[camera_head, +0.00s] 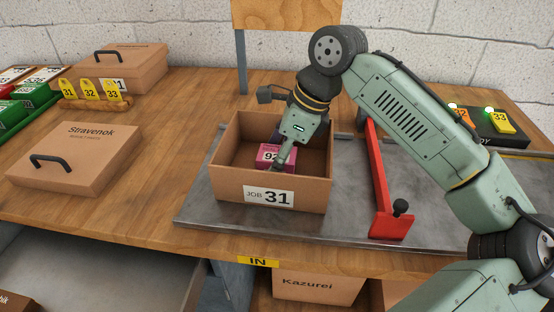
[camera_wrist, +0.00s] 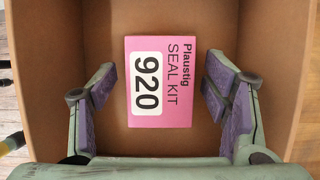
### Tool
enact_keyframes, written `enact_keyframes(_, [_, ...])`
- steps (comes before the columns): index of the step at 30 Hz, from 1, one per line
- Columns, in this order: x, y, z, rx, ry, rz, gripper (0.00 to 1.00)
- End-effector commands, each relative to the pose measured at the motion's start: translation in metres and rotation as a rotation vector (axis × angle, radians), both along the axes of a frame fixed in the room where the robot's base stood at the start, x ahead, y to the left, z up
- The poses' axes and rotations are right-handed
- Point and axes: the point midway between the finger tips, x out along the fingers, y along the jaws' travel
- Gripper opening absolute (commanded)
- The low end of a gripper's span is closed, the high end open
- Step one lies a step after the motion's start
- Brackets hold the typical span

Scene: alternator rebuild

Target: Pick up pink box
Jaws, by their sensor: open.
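The pink box (camera_head: 265,154) lies inside the open cardboard box labelled JOB 31 (camera_head: 312,193). In the wrist view the pink box (camera_wrist: 181,58) shows a white panel reading 920 and the words Plaustig SEAL KIT, and it lies flat on the cardboard floor. My gripper (camera_wrist: 157,86) is open, with one purple-padded finger to each side of the lower part of the pink box and gaps between. In the head view my gripper (camera_head: 279,166) reaches down into the cardboard box and hides part of the pink box.
The cardboard walls stand close around my gripper. A red bar with a black knob (camera_head: 380,180) lies right of the box on the grey metal plate (camera_head: 205,208). A closed Stravenok box (camera_head: 75,155) sits at left. Yellow numbered tags (camera_head: 90,90) are behind it.

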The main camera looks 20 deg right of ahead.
Motion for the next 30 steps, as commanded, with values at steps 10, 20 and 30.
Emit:
enact_keyframes(10, [0.0002, -0.0001, -0.0003, 0.0, -0.001, 0.0, 0.6])
enact_keyframes(20, [0.0001, -0.0002, -0.0003, 0.0, -0.001, 0.0, 0.38])
enact_keyframes(30, [0.0001, -0.0002, 0.0, 0.0, -0.001, 0.0, 0.18])
